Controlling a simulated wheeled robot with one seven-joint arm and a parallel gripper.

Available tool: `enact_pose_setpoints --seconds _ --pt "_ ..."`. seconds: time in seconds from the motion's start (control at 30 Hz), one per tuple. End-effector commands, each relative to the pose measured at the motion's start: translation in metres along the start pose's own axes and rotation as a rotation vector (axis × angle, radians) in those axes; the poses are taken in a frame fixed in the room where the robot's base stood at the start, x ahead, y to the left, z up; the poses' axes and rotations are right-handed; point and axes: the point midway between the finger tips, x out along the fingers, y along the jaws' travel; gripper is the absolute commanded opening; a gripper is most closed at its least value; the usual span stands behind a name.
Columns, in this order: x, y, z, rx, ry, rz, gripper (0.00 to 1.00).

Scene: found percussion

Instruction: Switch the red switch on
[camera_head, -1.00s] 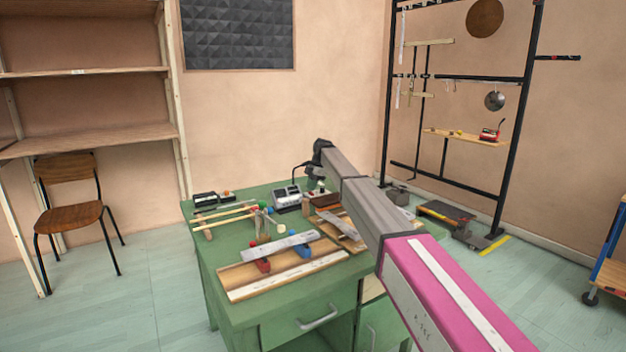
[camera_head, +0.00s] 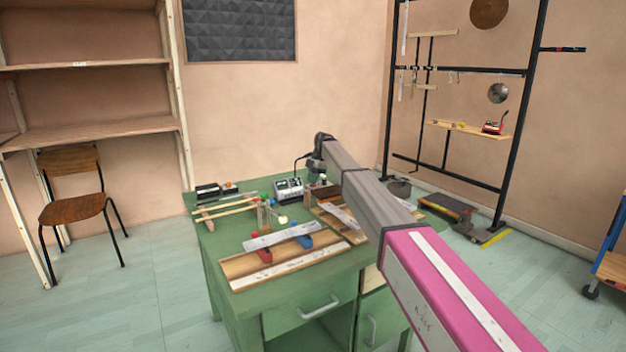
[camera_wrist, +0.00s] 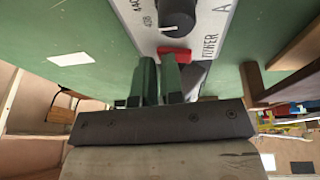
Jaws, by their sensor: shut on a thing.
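The red switch (camera_wrist: 175,55) sits on the pale face of a tuner box (camera_wrist: 193,42), just below a dark round dial (camera_wrist: 176,14). My gripper (camera_wrist: 166,66) is at the switch in the wrist view, its fingers shut on it. The fingers partly cover the switch's near side, and I cannot tell which way it is set. In the head view the tuner box (camera_head: 289,189) stands at the back of the green bench (camera_head: 238,300), with my gripper (camera_head: 314,166) just right of it. The switch is too small to make out there.
A wooden board (camera_head: 285,262) with a metal bar lies at the bench front. Sticks (camera_head: 226,209) and a black device (camera_head: 209,191) lie on the left. A brown block (camera_wrist: 295,50) is close right of the tuner. Black rack (camera_head: 520,110) stands behind.

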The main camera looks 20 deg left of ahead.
Motion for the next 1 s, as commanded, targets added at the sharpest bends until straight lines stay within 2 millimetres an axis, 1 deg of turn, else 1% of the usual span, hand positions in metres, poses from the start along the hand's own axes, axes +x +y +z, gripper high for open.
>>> enact_pose_setpoints --seconds 0.03,0.4,0.73,0.87,0.97,1.0 --pt "0.012 0.001 0.003 0.0 -0.004 -0.001 0.0" --pt "0.009 -0.014 0.002 0.0 -0.004 -0.005 0.0" --pt "0.009 -0.019 0.001 0.003 -0.003 -0.013 0.0" --pt "0.003 -0.018 -0.003 0.003 -0.004 -0.01 0.0" --pt "-0.009 -0.015 -0.009 0.003 -0.004 -0.005 0.0" --pt "-0.016 -0.013 -0.013 0.003 -0.004 -0.001 0.0"
